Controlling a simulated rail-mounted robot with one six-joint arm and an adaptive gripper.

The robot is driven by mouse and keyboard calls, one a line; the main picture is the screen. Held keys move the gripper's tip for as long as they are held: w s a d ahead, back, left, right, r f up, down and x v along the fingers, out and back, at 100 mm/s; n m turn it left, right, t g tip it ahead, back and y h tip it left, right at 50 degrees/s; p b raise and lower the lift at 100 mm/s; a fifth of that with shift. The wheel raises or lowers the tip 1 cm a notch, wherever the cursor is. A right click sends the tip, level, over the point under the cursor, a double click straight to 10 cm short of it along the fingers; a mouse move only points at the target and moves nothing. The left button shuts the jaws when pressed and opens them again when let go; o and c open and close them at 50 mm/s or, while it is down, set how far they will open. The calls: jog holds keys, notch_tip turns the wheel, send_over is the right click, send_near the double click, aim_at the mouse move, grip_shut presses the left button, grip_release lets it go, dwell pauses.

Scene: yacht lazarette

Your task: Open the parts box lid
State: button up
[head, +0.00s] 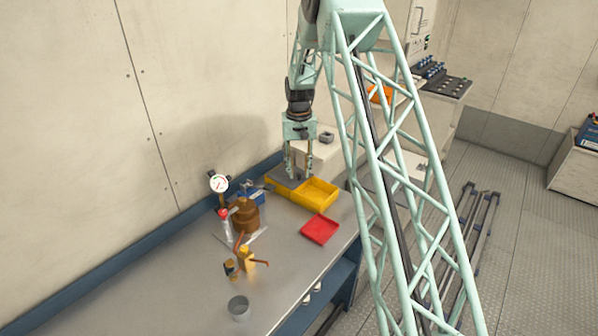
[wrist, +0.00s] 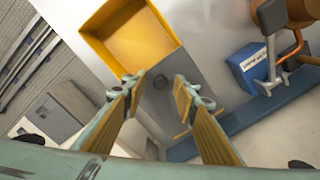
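The yellow parts box (head: 316,195) stands on the bench, and its near-right part is open and looks empty. A flat grey lid (head: 285,181) covers the part beside it. In the wrist view the open part of the box (wrist: 130,35) is at upper left, and the grey lid (wrist: 157,110) lies below it with a small dark round knob (wrist: 160,82). My gripper (head: 299,171) points down over the lid. Its fingers (wrist: 158,84) are apart, one on each side of the knob in the wrist view. Whether the fingertips touch the lid is unclear.
A red tray (head: 319,229) lies just in front of the box. A blue box (head: 248,192) and a brown fitting with a gauge (head: 219,184) stand to the left. A grey cup (head: 239,308) stands nearer. The blue bench edge and wall run behind.

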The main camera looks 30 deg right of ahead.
notch_tip(320, 180, up, 12)
dwell(0.7)
dwell(0.6)
jog(key=s+a+r+n+t+b, duration=0.1)
jog(key=s+a+r+b, duration=0.1)
jog(key=s+a+r, duration=0.85)
jog(key=s+a+r+n+t+b, duration=0.1)
jog(key=s+a+r, duration=0.4)
jog(key=s+r, duration=0.9)
jog(key=s+a+f+b, duration=0.1)
jog(key=s+a, duration=0.1)
jog(key=s, duration=0.9)
jog(key=s+a+f+n+t+b, duration=0.1)
jog(key=s+a, duration=0.2)
jog(key=s, duration=0.9)
jog(key=s+a+f+n+t+b, duration=0.1)
jog(key=s+a+f, duration=0.1)
jog(key=s, duration=1)
jog(key=shift+s+a, duration=0.15)
jog(key=shift+a, duration=0.35)
